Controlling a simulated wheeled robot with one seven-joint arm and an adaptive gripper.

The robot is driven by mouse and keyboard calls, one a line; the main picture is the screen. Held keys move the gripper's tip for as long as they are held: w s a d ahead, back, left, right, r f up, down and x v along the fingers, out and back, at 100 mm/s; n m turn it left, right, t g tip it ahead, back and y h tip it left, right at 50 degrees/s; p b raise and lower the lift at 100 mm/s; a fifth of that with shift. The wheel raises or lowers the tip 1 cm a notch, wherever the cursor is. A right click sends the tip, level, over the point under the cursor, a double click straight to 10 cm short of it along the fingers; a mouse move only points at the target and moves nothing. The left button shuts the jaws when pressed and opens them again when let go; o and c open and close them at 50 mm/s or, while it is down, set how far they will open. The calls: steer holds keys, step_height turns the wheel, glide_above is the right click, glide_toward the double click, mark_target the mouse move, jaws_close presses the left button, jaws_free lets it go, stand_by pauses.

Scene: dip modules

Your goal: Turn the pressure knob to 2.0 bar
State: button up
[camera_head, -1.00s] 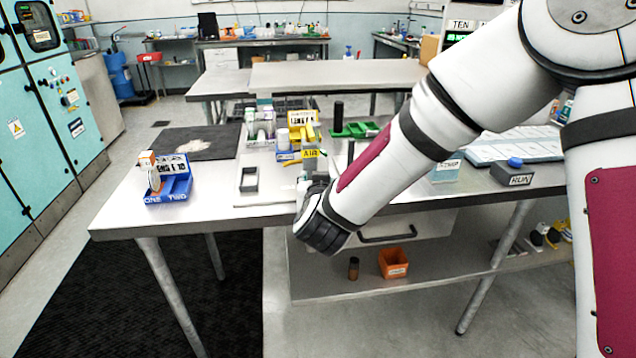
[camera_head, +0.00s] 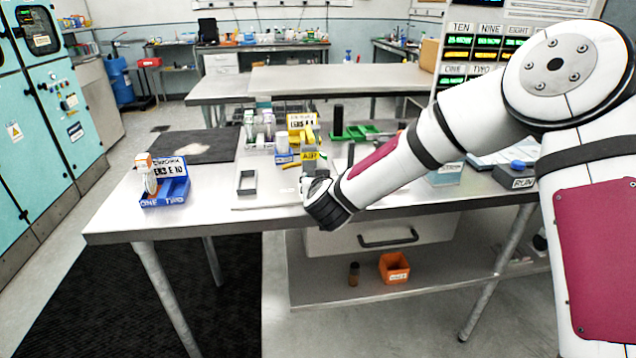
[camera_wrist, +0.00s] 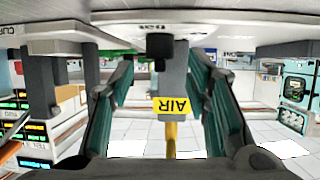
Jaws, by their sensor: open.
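The air unit is a grey post (camera_wrist: 174,78) with a yellow AIR label (camera_wrist: 173,105), upside down in the wrist view. A black knob (camera_wrist: 160,48) sits on it, beside small lettering that seems to read "bar". My gripper (camera_wrist: 161,62) is open, one finger on each side of the post and knob, with gaps visible on both sides. In the head view the yellow label (camera_head: 311,156) shows just beyond my wrist; the knob cannot be made out there. Any pressure reading is too small or hidden.
A yellow bin (camera_head: 302,128) and green tray (camera_head: 360,131) stand behind the air unit. The RUN button box (camera_head: 516,177) is at right.

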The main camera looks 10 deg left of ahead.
steer(key=shift+x, duration=0.9)
jaws_close()
